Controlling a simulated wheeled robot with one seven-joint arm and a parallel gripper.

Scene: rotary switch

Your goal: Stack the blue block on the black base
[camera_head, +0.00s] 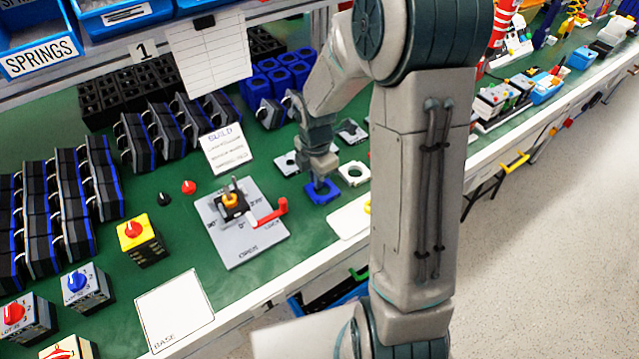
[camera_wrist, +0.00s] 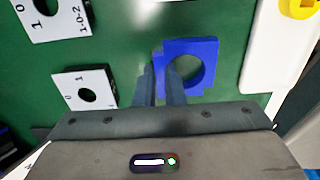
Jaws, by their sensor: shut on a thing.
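A flat blue block (camera_head: 322,194) with a round hole is at the right part of the green bench. In the wrist view the blue block (camera_wrist: 208,50) sits between the fingertips. My gripper (camera_head: 320,182) is shut on its left rim; in the wrist view the fingers (camera_wrist: 163,78) straddle that rim. I cannot tell whether the block touches the bench. A black base (camera_head: 230,212) with an orange part on top sits in the grey fixture plate (camera_head: 250,245), left of my gripper. The fixture carries a red lever (camera_head: 268,214).
White plates with holes (camera_head: 354,173) lie close beside the block. A white card marked BASE (camera_head: 175,312) lies at the front left. Yellow (camera_head: 142,242) and other switch boxes stand at left. Blue blocks (camera_head: 285,72) fill a rack behind. Green bench between fixture and card is bare.

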